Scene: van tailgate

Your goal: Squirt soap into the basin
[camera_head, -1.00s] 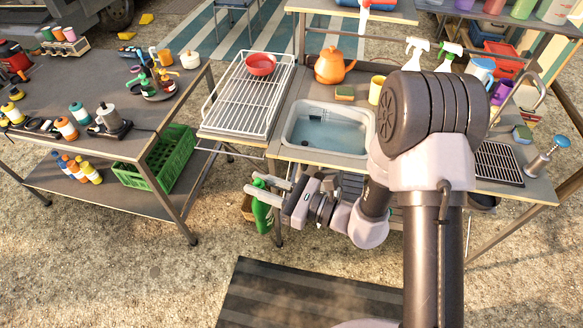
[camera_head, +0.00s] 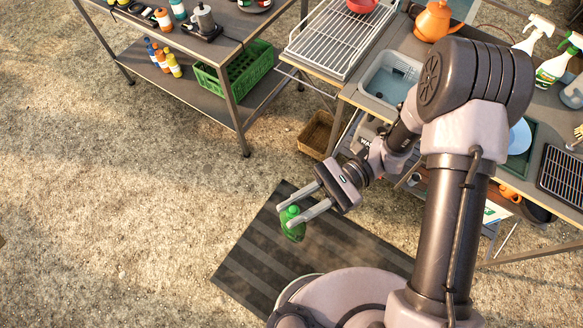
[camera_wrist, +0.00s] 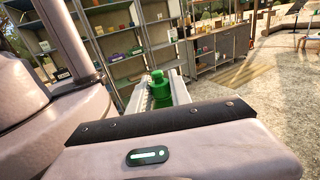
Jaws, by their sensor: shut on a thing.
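My gripper (camera_head: 305,210) is shut on a green soap bottle (camera_head: 293,226), holding it in the air over the dark striped mat. The bottle also shows between the fingers in the wrist view (camera_wrist: 160,91), with its green cap at the top. The grey basin (camera_head: 366,85) is set in the sink counter, up and to the right of my gripper, with bluish water in it. My arm hides the basin's right part. The bottle is well apart from the basin, out in front of the counter.
A wire drying rack (camera_head: 322,42) with a red bowl (camera_head: 360,5) is left of the basin. An orange teapot (camera_head: 434,20) stands behind it. A green crate (camera_head: 240,68) sits on the left table's shelf. The striped mat (camera_head: 255,262) lies on open ground.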

